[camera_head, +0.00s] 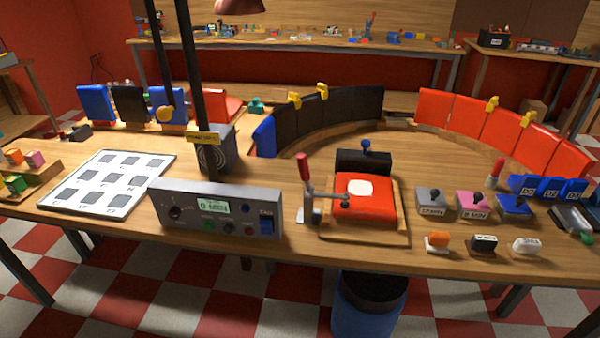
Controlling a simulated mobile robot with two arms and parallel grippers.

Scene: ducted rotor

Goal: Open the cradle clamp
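The cradle clamp (311,203) is a grey metal toggle clamp with a red handle (303,167), at the middle of the front workbench in the head view. Its handle stands nearly upright. Its arm lies roughly level, with its dark tip over the left front edge of a red block (379,205); I cannot tell if the tip presses on it. The red block has a white oval patch and sits on a wooden base (365,238), with a black cylinder (364,161) behind it. Neither of my grippers shows in the head view.
A grey control box (217,209) with a display stands left of the clamp. Grey, pink and blue switch boxes (474,204) and small blocks (437,242) stand to its right. A curved ring of black (352,102) and red panels (505,128) lies behind. A white tray (113,182) lies left.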

